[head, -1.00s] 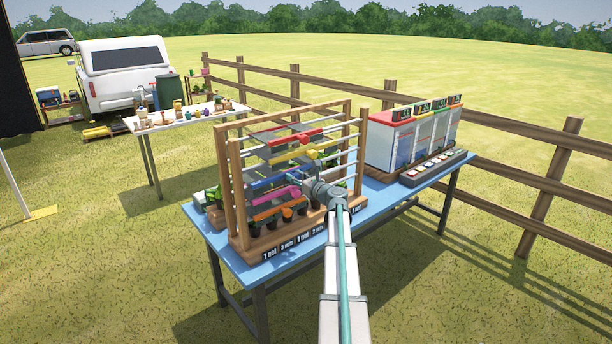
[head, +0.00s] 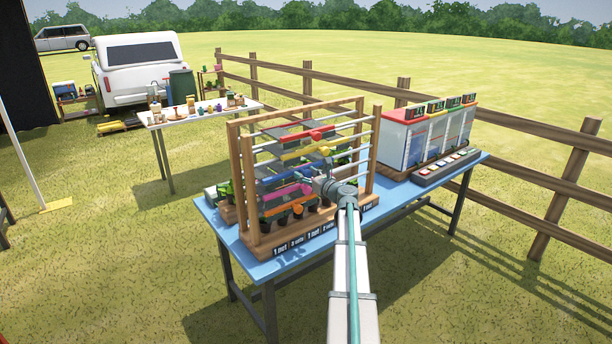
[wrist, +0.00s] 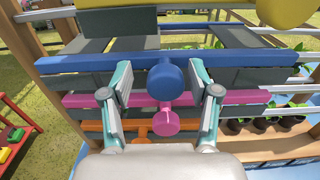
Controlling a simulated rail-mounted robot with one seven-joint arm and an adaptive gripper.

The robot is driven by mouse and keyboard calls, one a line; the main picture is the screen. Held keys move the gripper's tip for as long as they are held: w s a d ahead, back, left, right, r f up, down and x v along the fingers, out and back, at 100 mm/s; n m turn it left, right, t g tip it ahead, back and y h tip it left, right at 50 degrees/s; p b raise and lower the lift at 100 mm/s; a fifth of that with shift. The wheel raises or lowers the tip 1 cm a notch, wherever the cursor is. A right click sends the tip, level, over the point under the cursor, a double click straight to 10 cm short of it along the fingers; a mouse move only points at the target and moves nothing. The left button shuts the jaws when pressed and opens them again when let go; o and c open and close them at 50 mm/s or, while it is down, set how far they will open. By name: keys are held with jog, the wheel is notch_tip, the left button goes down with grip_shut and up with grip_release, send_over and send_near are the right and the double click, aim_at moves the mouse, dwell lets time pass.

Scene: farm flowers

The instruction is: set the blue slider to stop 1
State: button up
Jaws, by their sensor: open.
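The blue slider is a flat blue bar with a round knob (wrist: 166,80) on its front, in the middle of the wrist view. In the head view its bar (head: 283,182) lies across the wooden rack (head: 236,180), below the yellow slider and above the pink one. My gripper (wrist: 163,73) is open, with one finger on each side of the blue knob. I see gaps beside the knob; the fingers do not clamp it. In the head view my gripper (head: 322,186) partly hides the bars' right part.
Just below the blue knob is a pink knob (wrist: 165,122) on a pink bar; an orange bar (head: 290,208) lies lower. A red slider (head: 308,137) and a yellow slider (head: 305,152) sit above. Labels (head: 297,243) line the rack's front. A white-fronted cabinet (head: 425,142) stands right.

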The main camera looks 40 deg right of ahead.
jog(key=s+a, duration=0.1)
jog(key=s, duration=1)
jog(key=shift+s, duration=0.35)
jog(key=shift+a+n, duration=0.1)
jog(key=shift+n, duration=0.2)
